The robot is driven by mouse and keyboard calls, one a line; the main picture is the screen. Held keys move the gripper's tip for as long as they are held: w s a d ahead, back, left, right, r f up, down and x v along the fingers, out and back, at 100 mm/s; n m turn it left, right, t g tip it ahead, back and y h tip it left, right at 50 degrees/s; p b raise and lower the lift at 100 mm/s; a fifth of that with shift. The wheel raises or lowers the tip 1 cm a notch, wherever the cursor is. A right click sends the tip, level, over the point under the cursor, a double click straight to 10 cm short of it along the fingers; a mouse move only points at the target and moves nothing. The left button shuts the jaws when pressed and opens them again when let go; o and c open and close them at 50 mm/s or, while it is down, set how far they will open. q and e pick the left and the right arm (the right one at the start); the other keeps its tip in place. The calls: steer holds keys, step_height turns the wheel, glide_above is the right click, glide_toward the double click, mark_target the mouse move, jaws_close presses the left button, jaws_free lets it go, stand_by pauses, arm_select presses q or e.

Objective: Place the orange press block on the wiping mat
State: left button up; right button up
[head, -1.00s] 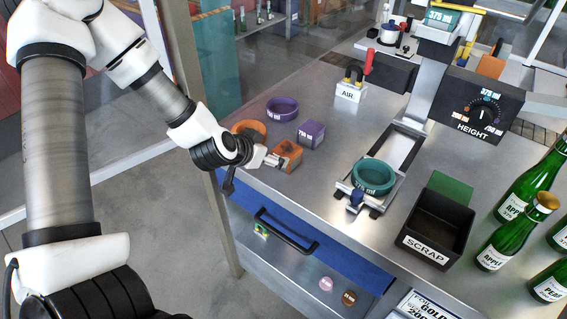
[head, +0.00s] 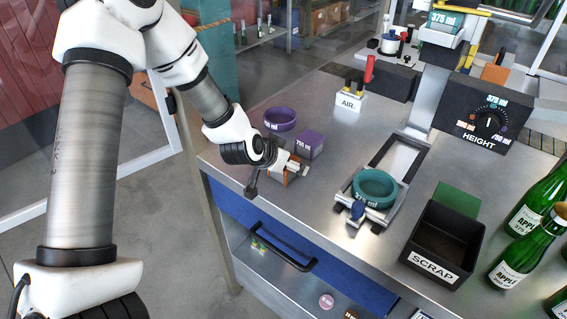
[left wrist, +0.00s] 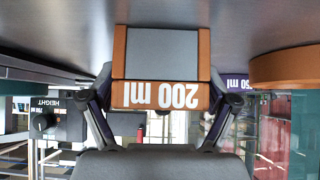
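The orange press block (head: 276,177), with a grey face and a "200 ml" label, is on the steel bench near its left edge, partly hidden by my left gripper (head: 300,168). In the left wrist view the block (left wrist: 160,95) sits upside down in the picture between the two fingers of my left gripper (left wrist: 160,75), one at each side. The fingers are very near the block's sides; I cannot tell whether they press on it. No lift off the bench is clear. I cannot make out a wiping mat. My right gripper is not in view.
A purple block (head: 311,146) and purple ring (head: 280,119) stand close behind. An orange ring (left wrist: 285,66) is beside the block in the wrist view. A teal ring (head: 375,186) sits on a fixture to the right, near the scrap bin (head: 432,262) and green bottles (head: 525,255).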

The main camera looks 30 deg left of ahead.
arm_select(q)
steer(key=c, duration=1)
steer(key=shift+r, duration=0.1)
